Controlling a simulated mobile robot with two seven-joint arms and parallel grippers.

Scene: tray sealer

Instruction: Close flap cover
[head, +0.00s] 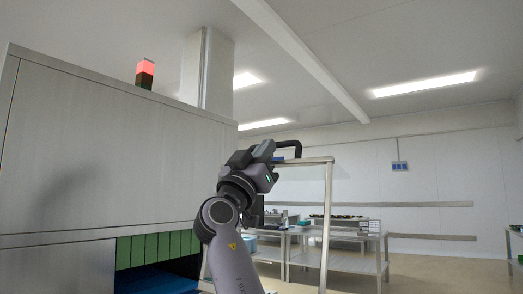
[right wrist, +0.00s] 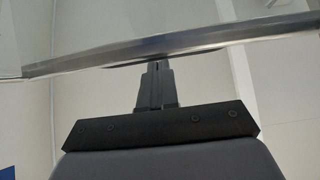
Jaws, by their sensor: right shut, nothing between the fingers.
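The flap cover (head: 328,200) appears as a clear panel in a thin metal frame, standing out from the right side of the machine. Its metal edge (right wrist: 215,44) crosses the right wrist view. A black handle (head: 291,146) sits at its top edge in the head view. My right gripper (head: 274,150) is at the top edge, beside the handle. Its fingers are shut and empty. In the right wrist view its fingertips (right wrist: 155,66) are right at the metal edge; I cannot tell whether they touch. My left gripper is not in view.
The large steel machine (head: 120,150) fills the left, with a red signal light (head: 146,68) on top and green strips (head: 158,248) over a low opening. Steel tables (head: 345,262) with items stand behind the cover. Floor shows at right.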

